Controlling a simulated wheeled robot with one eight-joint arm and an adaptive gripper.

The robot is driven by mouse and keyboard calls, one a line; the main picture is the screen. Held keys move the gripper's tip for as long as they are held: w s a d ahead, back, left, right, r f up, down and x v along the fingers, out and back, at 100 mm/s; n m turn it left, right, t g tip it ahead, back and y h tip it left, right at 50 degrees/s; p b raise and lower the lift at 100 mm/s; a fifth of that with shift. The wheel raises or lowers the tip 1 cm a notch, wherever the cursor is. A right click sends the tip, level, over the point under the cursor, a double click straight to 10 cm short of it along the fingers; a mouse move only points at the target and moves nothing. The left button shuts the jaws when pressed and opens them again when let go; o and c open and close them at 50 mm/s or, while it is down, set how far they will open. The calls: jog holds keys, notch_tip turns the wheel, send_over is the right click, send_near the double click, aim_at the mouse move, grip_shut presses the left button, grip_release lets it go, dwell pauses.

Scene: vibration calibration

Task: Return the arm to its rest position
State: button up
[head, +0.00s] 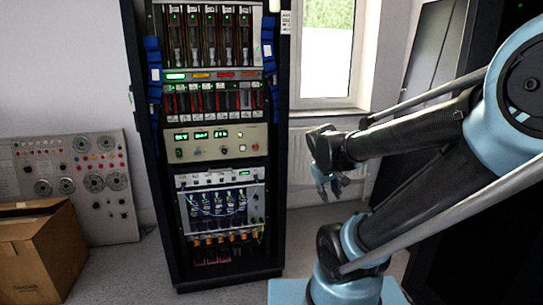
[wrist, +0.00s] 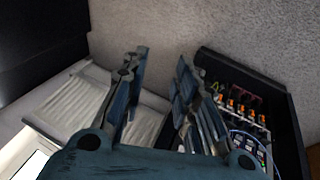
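My gripper (head: 328,184) hangs at the end of my arm, right of the equipment rack in the head view, in front of the radiator and window wall. In the wrist view my gripper (wrist: 158,85) has its two fingers apart, with a gap between them and nothing held. My arm bends across the right side of the head view, with its blue and black links in front of the dark cabinet. The fingertips touch nothing that I can see.
A tall black equipment rack (head: 273,220) stands at the centre; its lower part (wrist: 290,120) shows at right in the wrist view. A cardboard box (head: 48,262) and a control panel (head: 118,215) stand at left. A white radiator (head: 300,165) is below the window (head: 326,60). Grey floor (head: 306,222) lies between.

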jog(key=s+a+f+m+g+y, duration=0.1)
jog(key=s+f+m+g+y, duration=0.1)
jog(key=s, duration=0.9)
notch_tip(320, 180, down, 2)
jog(key=shift+s+f+m+y, duration=0.1)
jog(key=shift+s+m+y, duration=0.3)
jog(key=shift+m, duration=0.1)
jog(key=shift+w+f, duration=0.15)
jog(key=shift+w, duration=0.3)
